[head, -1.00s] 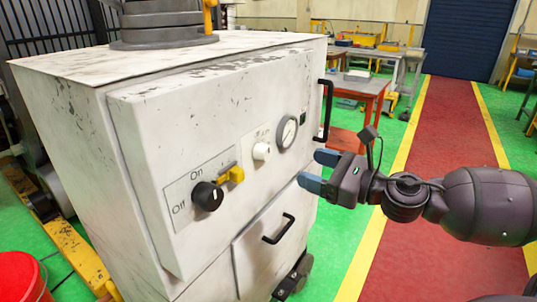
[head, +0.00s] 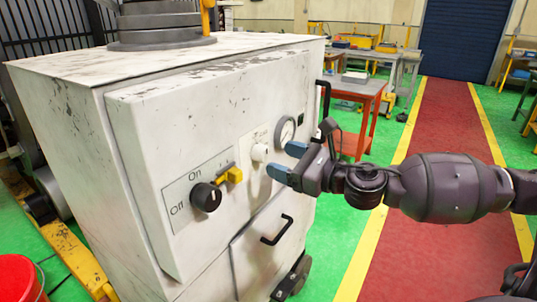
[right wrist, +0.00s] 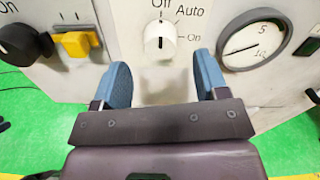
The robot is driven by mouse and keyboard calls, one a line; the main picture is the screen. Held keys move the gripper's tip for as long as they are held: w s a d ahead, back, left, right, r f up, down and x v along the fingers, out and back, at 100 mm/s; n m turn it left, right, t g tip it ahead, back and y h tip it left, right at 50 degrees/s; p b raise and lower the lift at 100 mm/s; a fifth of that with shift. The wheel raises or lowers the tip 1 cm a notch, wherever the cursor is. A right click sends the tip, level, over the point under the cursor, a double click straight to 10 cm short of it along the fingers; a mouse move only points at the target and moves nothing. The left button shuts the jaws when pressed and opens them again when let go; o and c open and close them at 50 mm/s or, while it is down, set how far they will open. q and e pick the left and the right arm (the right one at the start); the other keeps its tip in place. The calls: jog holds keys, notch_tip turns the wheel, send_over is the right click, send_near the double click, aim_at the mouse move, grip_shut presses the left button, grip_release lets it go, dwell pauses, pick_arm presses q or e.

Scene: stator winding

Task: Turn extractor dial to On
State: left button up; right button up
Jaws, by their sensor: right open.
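A white dial (head: 259,152) sits on the front panel of the white cabinet (head: 150,120). In the right wrist view the white dial (right wrist: 160,40) has Off, Auto and On marked around it, and its line is upright, towards Off. My right gripper (head: 284,160) is open and empty, just right of the dial in the head view. In the right wrist view its blue fingertips (right wrist: 164,75) are spread to either side below the dial, apart from it. No label naming the extractor is readable. My left gripper is not in view.
A black knob (head: 206,197) with Off and On marks and a yellow switch (head: 230,176) are left of the dial. A round gauge (head: 285,131) is to its right. Black handles (head: 277,230) stick out of the cabinet. A red bucket (head: 20,280) stands at the lower left.

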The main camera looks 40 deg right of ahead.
aim_at(266, 154)
jog(key=shift+x, duration=2.15)
jog(key=shift+c, duration=0.2)
jog(key=c, duration=0.9)
jog(key=shift+p, duration=0.3)
